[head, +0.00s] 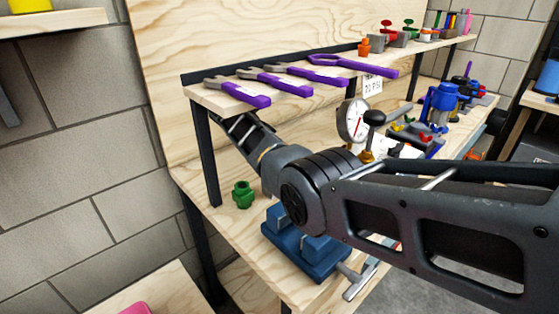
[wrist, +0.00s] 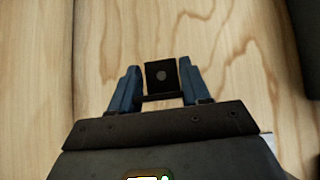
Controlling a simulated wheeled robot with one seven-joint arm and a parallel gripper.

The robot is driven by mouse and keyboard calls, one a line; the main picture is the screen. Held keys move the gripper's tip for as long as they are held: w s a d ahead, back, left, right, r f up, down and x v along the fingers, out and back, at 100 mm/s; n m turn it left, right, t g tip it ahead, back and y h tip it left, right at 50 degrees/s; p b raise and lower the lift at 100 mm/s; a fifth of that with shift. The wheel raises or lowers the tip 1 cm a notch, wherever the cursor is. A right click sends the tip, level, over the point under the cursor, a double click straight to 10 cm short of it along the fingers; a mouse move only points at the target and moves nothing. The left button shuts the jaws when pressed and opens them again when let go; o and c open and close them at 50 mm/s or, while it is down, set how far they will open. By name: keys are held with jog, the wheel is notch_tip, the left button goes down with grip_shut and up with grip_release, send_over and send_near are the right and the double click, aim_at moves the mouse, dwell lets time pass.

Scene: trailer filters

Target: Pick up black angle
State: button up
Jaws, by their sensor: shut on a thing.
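The black angle (wrist: 161,75) is a small dark bracket with a round hole in its upright face, seen in the wrist view. My gripper (wrist: 159,84) has its two blue fingers on either side of the angle and is shut on it. Pale wood lies behind the angle; I cannot tell whether the angle touches it. In the head view my arm reaches in under the raised shelf, and the angle cannot be made out there.
The raised wooden shelf (head: 196,93) carries several purple-handled tools (head: 240,91) above my arm. A green fitting (head: 242,194) stands on the bench at left. A blue vise (head: 300,252) sits below my arm. A pressure gauge (head: 353,121) and blue devices (head: 438,108) stand to the right.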

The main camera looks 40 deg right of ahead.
jog(key=shift+w+a+f+b, duration=0.15)
jog(key=shift+w+b, duration=0.85)
jog(key=shift+b, duration=1.25)
jog(key=shift+w+d+f+b, duration=0.1)
jog(key=shift+w+f+b, duration=0.15)
jog(key=shift+w+b, duration=1.4)
jog(key=b, duration=0.5)
jog(key=shift+s+r, duration=0.2)
jog(key=shift+r, duration=0.1)
jog(key=shift+a+r, duration=0.1)
jog(key=shift+a, duration=0.05)
